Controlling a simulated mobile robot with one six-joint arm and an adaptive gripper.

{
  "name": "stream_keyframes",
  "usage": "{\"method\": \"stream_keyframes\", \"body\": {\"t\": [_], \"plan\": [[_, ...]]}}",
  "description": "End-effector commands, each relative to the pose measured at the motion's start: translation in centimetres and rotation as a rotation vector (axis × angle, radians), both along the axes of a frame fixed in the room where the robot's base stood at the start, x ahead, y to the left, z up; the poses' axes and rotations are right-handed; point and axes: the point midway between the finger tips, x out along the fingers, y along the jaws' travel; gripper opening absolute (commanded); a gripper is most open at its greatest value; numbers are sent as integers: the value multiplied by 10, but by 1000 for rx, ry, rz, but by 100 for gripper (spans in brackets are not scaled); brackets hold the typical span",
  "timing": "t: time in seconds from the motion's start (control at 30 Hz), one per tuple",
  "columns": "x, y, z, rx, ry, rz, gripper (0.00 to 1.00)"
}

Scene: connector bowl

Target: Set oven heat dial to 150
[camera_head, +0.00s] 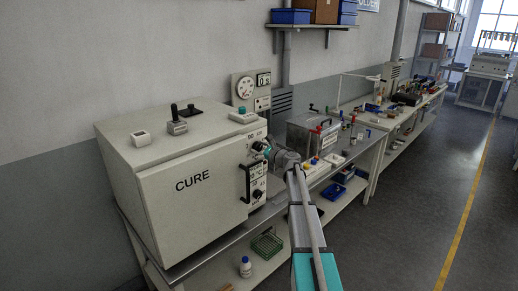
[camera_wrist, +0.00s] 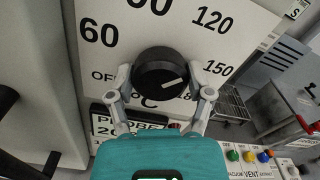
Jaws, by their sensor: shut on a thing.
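The oven heat dial (camera_wrist: 158,68) is a round black knob on a white panel in the wrist view, with a white pointer line on its face. The line points right and slightly up, roughly toward the printed 150 (camera_wrist: 217,68). My gripper (camera_wrist: 159,78) has one finger on each side of the dial and is shut on it. In the head view, my gripper (camera_head: 268,152) is at the upper right front of the white CURE oven (camera_head: 190,205). The scale below the dial is partly hidden by my fingers.
A lower black knob (camera_head: 257,194) and a dark handle are on the oven front. A PROBE display (camera_wrist: 118,119) is below the dial. The floor (camera_head: 400,220) at the right is clear.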

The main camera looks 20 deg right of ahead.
Motion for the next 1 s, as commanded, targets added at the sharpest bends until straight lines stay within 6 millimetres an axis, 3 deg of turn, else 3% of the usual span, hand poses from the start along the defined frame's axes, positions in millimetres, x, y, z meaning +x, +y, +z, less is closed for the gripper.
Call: {"method": "stream_keyframes", "body": {"t": [0.5, 1.0], "plan": [[1, -2, 1, 414, 149, -1, 19], [1, -2, 0, 536, 194, 0, 19]]}}
